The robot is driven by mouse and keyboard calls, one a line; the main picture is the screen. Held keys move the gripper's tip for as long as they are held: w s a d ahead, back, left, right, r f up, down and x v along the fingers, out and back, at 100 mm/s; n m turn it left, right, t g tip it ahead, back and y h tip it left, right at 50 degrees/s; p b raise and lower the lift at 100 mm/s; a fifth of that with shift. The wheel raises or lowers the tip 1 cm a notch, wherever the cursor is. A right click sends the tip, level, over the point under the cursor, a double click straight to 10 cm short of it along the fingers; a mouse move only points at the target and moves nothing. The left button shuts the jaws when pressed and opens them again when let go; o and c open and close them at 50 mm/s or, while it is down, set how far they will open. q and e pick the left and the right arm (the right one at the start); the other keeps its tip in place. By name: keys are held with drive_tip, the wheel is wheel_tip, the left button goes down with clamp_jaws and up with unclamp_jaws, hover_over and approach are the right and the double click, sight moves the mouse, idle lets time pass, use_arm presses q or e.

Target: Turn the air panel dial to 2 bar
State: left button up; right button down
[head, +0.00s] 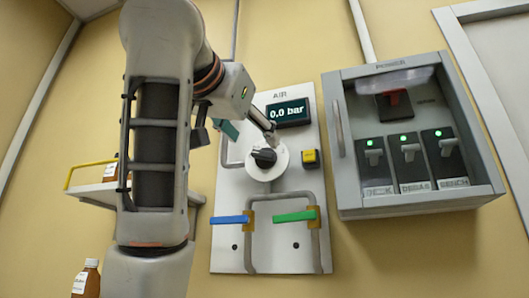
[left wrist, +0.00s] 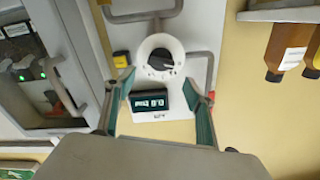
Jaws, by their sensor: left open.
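The air panel (head: 228,225) is a pale wall plate. Its dial (head: 265,158) is a black knob on a round white disc; it also shows in the left wrist view (left wrist: 160,58). The display (head: 288,112) above the dial reads 0,0 bar. My left gripper (head: 250,135) is open in front of the upper part of the panel, close to the dial. In the left wrist view, the open left gripper (left wrist: 160,82) has its fingers spread on either side, with the dial between and beyond the tips. Contact with the dial cannot be seen. My right gripper is out of view.
A yellow button (head: 310,157) sits right of the dial. Blue (head: 230,219) and green (head: 294,216) valve handles lie below. A grey power box (head: 415,198) with several switches projects at the right. A shelf (head: 88,190) and a brown bottle (head: 86,280) are at the left.

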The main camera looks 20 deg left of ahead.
sight(262, 151)
use_arm(q)
drive_tip(key=w+p, duration=0.1)
drive_tip(key=w, duration=0.1)
drive_tip(key=shift+w+a, duration=0.1)
drive_tip(key=shift+w, duration=0.25)
drive_tip(key=w, duration=0.2)
drive_tip(key=shift+w+p, duration=0.35)
drive_tip(key=shift+p, duration=0.05)
drive_tip(key=shift+w, duration=0.55)
drive_tip(key=shift+w+f, duration=0.2)
drive_tip(key=shift+w, duration=0.15)
drive_tip(key=shift+s, duration=0.1)
drive_tip(key=c, duration=1.1)
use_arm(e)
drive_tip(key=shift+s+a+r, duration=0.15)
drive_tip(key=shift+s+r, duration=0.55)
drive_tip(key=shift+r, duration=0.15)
